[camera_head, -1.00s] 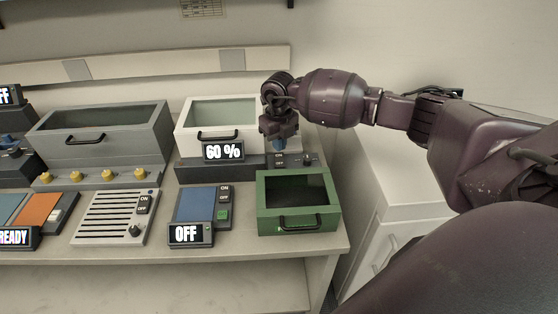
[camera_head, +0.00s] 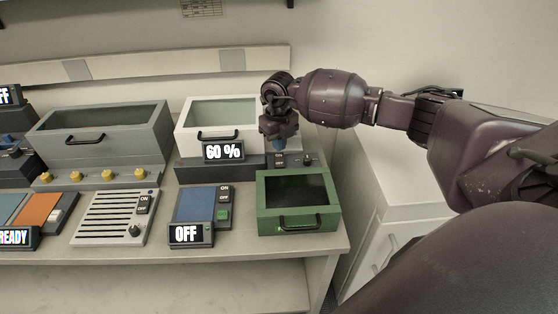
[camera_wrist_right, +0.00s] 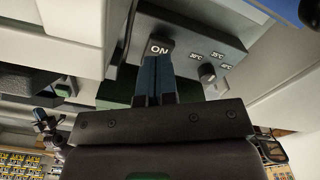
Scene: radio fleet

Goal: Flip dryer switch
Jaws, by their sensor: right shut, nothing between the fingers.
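The white dryer (camera_head: 219,118) stands on a dark base at the back right of the bench, with a handled lid and a display (camera_head: 224,152) reading "60 %". Its switch (camera_head: 280,160) is on the base's front panel. In the right wrist view the switch (camera_wrist_right: 159,47) shows "ON" at its upper part; its lower part is hidden behind my fingers. My right gripper (camera_head: 278,146) is shut and empty, pointing down at the switch. In the right wrist view its blue fingertips (camera_wrist_right: 156,62) are right at the switch; I cannot tell whether they touch.
A knob (camera_wrist_right: 207,73) with temperature labels sits beside the switch. A green box (camera_head: 300,226) with a handle stands in front. A blue-topped device (camera_head: 196,204) shows "OFF". A grey box (camera_head: 100,135) stands left. A white cabinet (camera_head: 395,205) is right of the bench.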

